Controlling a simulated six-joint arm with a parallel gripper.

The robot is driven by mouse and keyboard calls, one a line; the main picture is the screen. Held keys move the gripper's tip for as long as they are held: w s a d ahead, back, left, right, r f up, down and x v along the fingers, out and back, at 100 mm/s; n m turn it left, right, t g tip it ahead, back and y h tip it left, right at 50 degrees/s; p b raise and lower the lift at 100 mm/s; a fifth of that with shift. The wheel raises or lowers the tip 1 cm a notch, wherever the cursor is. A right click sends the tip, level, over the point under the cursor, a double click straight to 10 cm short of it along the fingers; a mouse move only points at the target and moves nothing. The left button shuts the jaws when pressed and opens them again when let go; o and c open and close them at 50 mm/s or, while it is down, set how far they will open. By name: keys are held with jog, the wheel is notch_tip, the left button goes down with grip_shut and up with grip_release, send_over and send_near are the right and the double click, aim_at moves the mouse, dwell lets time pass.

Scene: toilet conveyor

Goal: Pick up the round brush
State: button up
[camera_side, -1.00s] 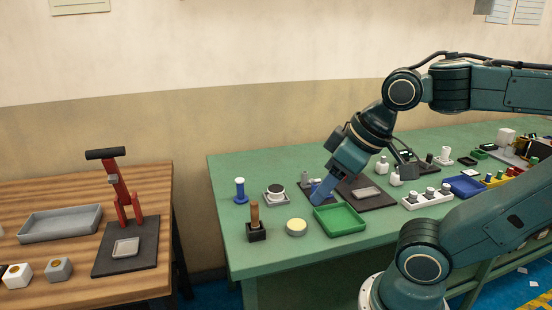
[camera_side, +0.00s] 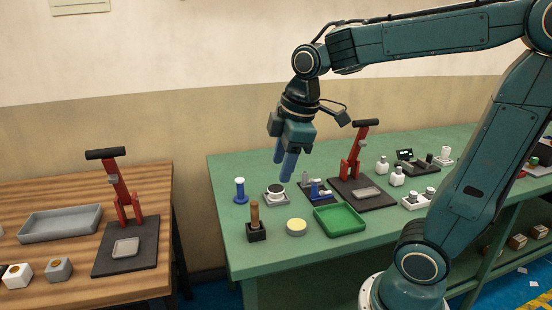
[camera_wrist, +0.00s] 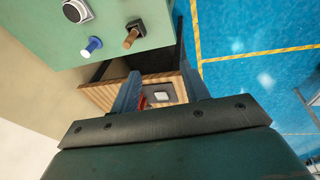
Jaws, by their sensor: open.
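My gripper (camera_side: 284,165) is open and empty, fingers pointing down, above the back left part of the green table. In the wrist view its fingers (camera_wrist: 160,85) are spread with nothing between them. The likeliest round brush is the upright wooden-handled piece in a black square base (camera_side: 255,222), at the table's front left; it also shows in the wrist view (camera_wrist: 133,34). I cannot see bristles, so I am not certain. My gripper is above and apart from it. A blue post with a white top (camera_side: 240,190) stands behind it.
A red press (camera_side: 356,155) stands behind the tray. A wooden table (camera_side: 75,268) is at the left, across a gap.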

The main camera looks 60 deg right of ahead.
jog(key=w+d+f+n+g, duration=0.1)
jog(key=w+d+f+n, duration=0.25)
jog(key=w, duration=0.25)
jog(key=n+g, duration=0.2)
jog(key=n, duration=0.4)
send_over(255, 212)
notch_tip(255, 212, down, 4)
jog(key=f, duration=0.1)
jog(key=shift+w+d+r, duration=0.25)
jog(key=shift+w+d, duration=0.05)
jog(key=shift+d, duration=0.1)
jog(key=shift+f, duration=4.3)
jog(key=shift+f, duration=2.6)
